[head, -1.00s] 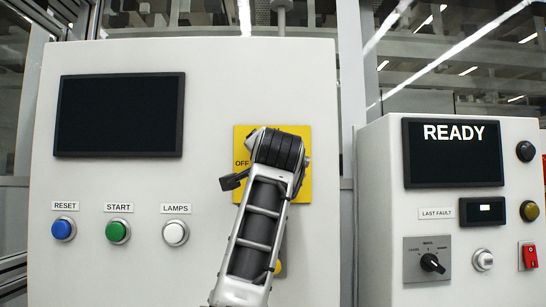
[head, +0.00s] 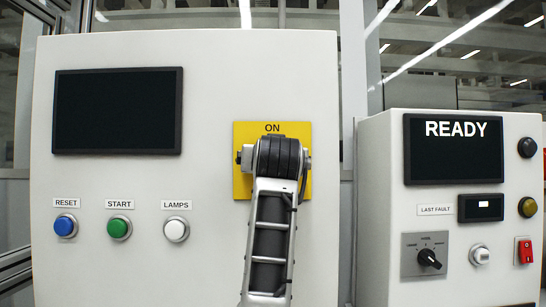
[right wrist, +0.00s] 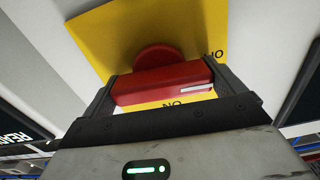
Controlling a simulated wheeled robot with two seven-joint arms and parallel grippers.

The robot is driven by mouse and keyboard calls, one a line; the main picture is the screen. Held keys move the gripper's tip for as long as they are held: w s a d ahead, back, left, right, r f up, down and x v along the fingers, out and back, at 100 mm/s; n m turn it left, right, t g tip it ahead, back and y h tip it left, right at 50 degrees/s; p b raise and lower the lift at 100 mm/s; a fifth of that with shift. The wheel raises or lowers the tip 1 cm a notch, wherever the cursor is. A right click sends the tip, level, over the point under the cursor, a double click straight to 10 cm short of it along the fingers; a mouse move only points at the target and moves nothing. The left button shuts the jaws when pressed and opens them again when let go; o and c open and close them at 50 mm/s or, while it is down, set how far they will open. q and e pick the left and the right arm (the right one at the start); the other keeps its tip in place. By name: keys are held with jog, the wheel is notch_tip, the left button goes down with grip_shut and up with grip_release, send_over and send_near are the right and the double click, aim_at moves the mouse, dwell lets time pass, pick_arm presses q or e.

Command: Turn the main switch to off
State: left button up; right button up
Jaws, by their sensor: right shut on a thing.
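The main switch is a red handle (right wrist: 165,84) on a yellow plate (head: 243,187) on the left panel. In the right wrist view, my right gripper (right wrist: 163,80) is shut on the handle, one finger at each end. A white mark shows near the handle's right end. In the head view, my right wrist and arm cover the handle and most of the plate. The ON label (head: 272,128) shows above my wrist; the OFF label is hidden. Which label the handle points at is unclear. My left gripper is not in view.
The left panel carries a dark screen (head: 118,111) and blue (head: 65,226), green (head: 119,228) and white (head: 176,230) buttons. The right box has a READY screen (head: 453,150), a selector knob (head: 429,258) and a red rocker switch (head: 525,251).

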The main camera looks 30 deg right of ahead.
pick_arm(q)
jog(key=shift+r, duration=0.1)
pick_arm(e)
jog(key=shift+n, duration=0.4)
jog(key=o, duration=0.6)
jog(key=shift+s+a, duration=0.25)
jog(key=shift+s, duration=0.15)
pick_arm(q)
jog(key=b, duration=0.1)
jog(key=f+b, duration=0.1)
jog(key=b, duration=0.1)
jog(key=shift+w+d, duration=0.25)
pick_arm(e)
jog(key=v, duration=1.5)
jog(key=shift+w, duration=0.1)
